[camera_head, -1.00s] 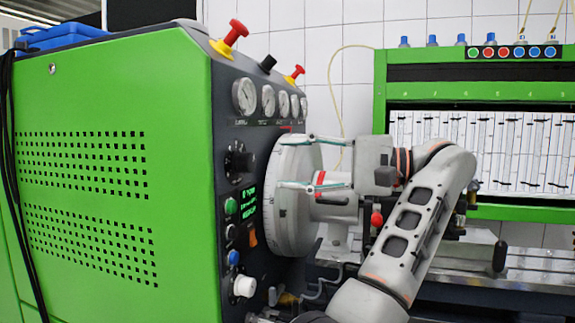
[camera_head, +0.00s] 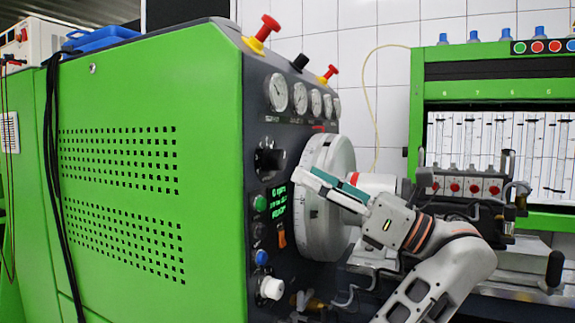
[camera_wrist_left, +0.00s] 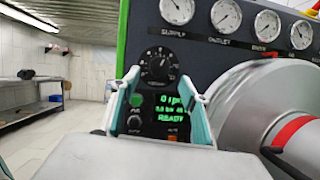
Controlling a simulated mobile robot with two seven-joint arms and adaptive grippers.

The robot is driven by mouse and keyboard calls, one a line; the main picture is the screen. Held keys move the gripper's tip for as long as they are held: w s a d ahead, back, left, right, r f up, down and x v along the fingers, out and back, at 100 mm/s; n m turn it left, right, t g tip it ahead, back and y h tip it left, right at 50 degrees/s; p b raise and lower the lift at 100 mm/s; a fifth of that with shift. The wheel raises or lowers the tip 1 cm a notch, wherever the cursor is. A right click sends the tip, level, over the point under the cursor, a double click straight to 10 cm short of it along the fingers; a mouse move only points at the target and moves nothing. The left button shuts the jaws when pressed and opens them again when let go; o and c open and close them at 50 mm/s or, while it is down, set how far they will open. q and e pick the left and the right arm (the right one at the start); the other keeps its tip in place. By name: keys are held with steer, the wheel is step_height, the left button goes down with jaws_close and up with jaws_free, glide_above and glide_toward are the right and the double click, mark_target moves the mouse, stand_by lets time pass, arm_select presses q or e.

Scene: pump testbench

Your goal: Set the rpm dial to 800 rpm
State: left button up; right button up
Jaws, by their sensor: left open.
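The rpm dial (camera_head: 269,160) is a black round knob on the dark front panel, below the gauges. In the left wrist view the dial (camera_wrist_left: 158,65) shows its white scale marks, ahead of and slightly above the fingers. My left gripper (camera_head: 311,174) is open and empty, in front of the panel beside the large grey flywheel, with its fingers pointing at the panel. In the left wrist view its fingers (camera_wrist_left: 164,90) stand apart, with the green display (camera_wrist_left: 171,112) between them reading 0 rpm and READY. They appear apart from the dial. My right gripper is not in view.
The grey flywheel (camera_head: 318,225) sticks out right of the dial, close to my left gripper. Several gauges (camera_head: 277,92) and red emergency knobs (camera_head: 268,27) are above. A green button (camera_head: 260,203) and a white knob (camera_head: 271,288) are below. Left of the panel in the wrist view is open floor.

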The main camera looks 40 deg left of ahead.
mark_target(283, 162)
arm_select(q)
steer(key=x, duration=0.6)
steer(key=shift+a+r, duration=0.1)
steer(key=shift+a, duration=0.15)
steer(key=c, duration=1.1)
